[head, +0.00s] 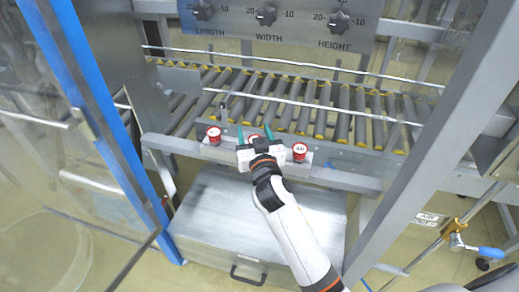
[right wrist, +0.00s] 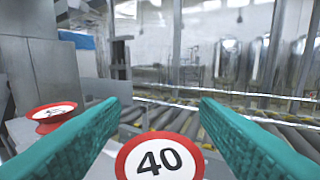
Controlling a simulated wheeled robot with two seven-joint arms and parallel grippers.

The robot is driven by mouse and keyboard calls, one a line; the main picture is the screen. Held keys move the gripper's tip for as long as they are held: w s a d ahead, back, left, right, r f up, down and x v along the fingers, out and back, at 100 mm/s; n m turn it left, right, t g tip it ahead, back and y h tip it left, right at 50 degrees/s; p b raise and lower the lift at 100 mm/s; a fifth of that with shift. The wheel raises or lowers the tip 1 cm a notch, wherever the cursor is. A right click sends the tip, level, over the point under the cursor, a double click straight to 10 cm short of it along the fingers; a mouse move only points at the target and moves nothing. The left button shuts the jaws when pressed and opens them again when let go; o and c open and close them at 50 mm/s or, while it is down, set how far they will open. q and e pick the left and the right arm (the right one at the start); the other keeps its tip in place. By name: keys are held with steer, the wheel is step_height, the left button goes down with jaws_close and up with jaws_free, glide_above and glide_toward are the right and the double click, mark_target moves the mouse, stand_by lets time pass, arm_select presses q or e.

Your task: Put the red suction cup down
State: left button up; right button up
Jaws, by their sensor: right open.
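Red suction cups with white labelled tops sit on a grey ledge in front of the roller conveyor. In the head view one cup (head: 214,134) is left of my right gripper (head: 255,134) and one (head: 299,151) is right of it. In the right wrist view a cup marked 40 (right wrist: 160,162) lies low between my open green fingers (right wrist: 159,103), with a gap to each side visible at the tips. Another red cup (right wrist: 52,113) stands to the left, behind the left finger. The gripper mostly hides the middle cup in the head view. My left gripper is not in view.
The roller conveyor (head: 340,108) runs behind the ledge. A panel with length, width and height dials (head: 267,16) stands above it. A metal box (head: 245,215) is below. A blue-edged post and a grey post flank the space.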

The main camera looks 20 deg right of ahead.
steer(key=s+a+b, duration=0.1)
steer(key=s, duration=1)
steer(key=shift+s+a, duration=0.15)
steer(key=shift+s, duration=0.1)
steer(key=shift+f, duration=0.15)
